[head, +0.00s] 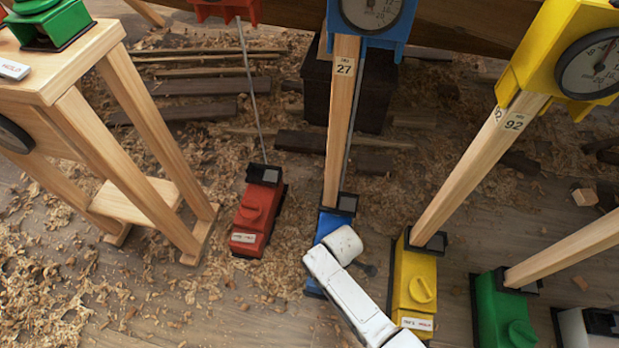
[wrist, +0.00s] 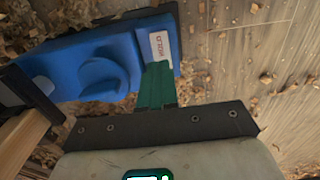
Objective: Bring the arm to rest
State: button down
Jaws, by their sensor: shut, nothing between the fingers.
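My gripper (wrist: 156,75) shows in the wrist view with its green fingers together and nothing between them. Its fingertips are at the lower edge of a blue block (wrist: 110,60), close to the white label (wrist: 160,45); I cannot tell whether they touch it. The block has a round blue knob (wrist: 97,78). In the head view my white arm (head: 345,290) reaches over the blue block (head: 329,224) and hides much of it. I cannot make out my gripper's fingers there.
A red block (head: 258,215) stands left of my arm, a yellow block (head: 411,280) and a green block (head: 503,312) to the right. Wooden posts (head: 342,120) and (head: 478,170) rise from the bases. A wooden stand (head: 130,130) is at left. Shavings litter the floor.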

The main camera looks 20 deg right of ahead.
jog(key=s+d+r+m, duration=0.35)
jog(key=s+r, duration=0.25)
jog(key=r, duration=0.2)
jog(key=s+d+r+m+t, duration=0.1)
jog(key=s+d+r+m, duration=0.1)
jog(key=s+r+m, duration=0.4)
jog(key=s+d+r+m, duration=0.2)
jog(key=s+r, duration=0.3)
jog(key=r, duration=0.4)
notch_tip(320, 180, up, 31)
jog(key=p, duration=3.1)
jog(key=shift+w+d+f, duration=0.15)
jog(key=shift+w, duration=0.1)
